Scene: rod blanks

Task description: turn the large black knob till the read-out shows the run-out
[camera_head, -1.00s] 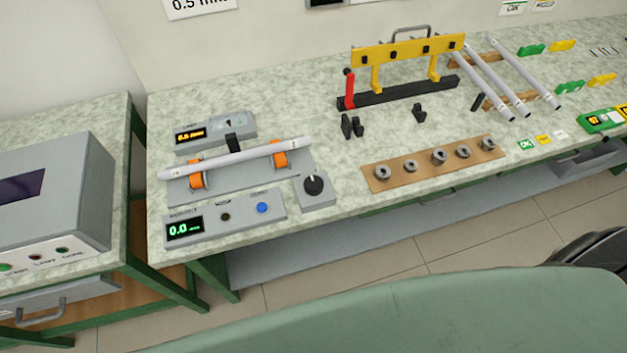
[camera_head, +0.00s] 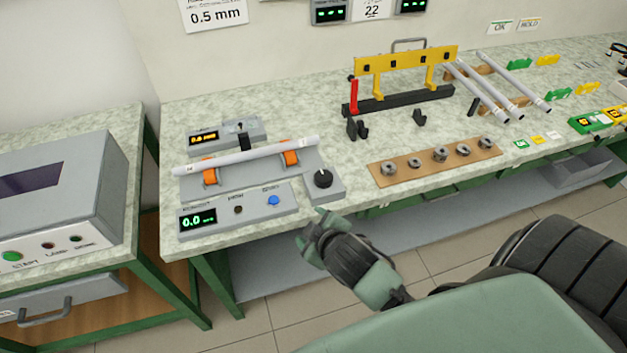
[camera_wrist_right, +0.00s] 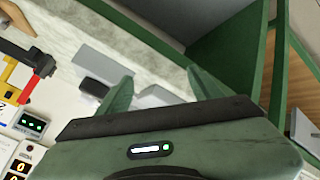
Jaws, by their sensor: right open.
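The large black knob (camera_head: 323,178) sits on a small grey box at the right end of the run-out fixture, with a white mark on its top. The read-out (camera_head: 198,220) on the grey front panel shows 0.0 in green. A pale rod (camera_head: 250,155) lies across two orange-sided supports behind it. My right gripper (camera_head: 312,228) is open and empty, in front of the bench edge, just below the knob in the picture and apart from it. In the right wrist view its open fingers (camera_wrist_right: 160,90) show; a dark shape beside the left finger may be the knob. My left gripper is out of view.
A blue button (camera_head: 273,200) is on the front panel, left of the knob. A wooden strip with several metal rings (camera_head: 436,160) lies to the right. A yellow frame with a red lever (camera_head: 353,95) stands behind. A grey machine (camera_head: 65,190) stands on the left bench.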

